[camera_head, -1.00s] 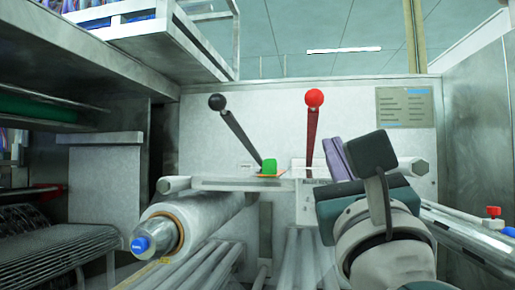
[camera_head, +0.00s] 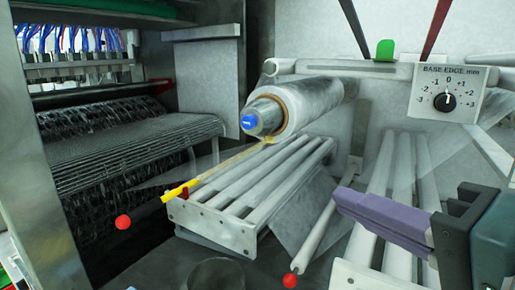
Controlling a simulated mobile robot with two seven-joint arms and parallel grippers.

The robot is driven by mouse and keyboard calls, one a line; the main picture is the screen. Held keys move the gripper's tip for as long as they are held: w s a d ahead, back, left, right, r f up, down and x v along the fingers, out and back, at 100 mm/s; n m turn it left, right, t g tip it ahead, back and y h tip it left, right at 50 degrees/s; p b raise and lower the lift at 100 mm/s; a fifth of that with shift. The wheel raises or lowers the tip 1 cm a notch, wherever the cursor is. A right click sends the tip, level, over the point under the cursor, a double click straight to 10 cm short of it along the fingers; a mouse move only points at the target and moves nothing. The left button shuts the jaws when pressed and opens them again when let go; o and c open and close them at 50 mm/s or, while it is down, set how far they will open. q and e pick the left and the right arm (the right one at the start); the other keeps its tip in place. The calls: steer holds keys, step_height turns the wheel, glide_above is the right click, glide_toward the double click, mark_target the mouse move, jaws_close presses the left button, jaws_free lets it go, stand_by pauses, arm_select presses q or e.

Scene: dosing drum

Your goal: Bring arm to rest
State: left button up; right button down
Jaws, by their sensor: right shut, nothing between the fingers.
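My right gripper (camera_head: 350,205) comes in at the lower right of the head view. Its purple fingers point left and lie together, with nothing held between them. The dark grey and teal gripper body is cut off by the right edge. The fingers overlap the pale rollers behind them in the picture. I cannot tell how far apart they are. My left gripper is not in view.
A film roll (camera_head: 315,103) with a blue-capped core sits at centre above parallel rollers (camera_head: 260,180). A yellow bar (camera_head: 180,192) and red knobs (camera_head: 123,222) stick out. A dial panel (camera_head: 448,92) is upper right, a mesh conveyor (camera_head: 140,140) at left.

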steer(key=s+d+f+n+g+h, duration=0.3)
steer(key=s+d+f+n+g, duration=0.15)
steer(key=s+f, duration=0.35)
steer(key=s+d+f+n+g+h, duration=0.2)
steer(key=s+d+f+n+g, duration=0.1)
steer(key=s+f+n+g, duration=0.5)
step_height(320, 180, up, 29)
steer(key=s+d+m+t+p, duration=0.1)
steer(key=s+p, duration=0.1)
steer(key=p, duration=2.5)
steer(key=shift+s+f+t+h+p, duration=0.15)
steer(key=shift+s+t+h+p, duration=0.15)
steer(key=shift+t+h+p, duration=0.1)
steer(key=shift+d+m, duration=0.1)
steer(key=shift+m, duration=0.15)
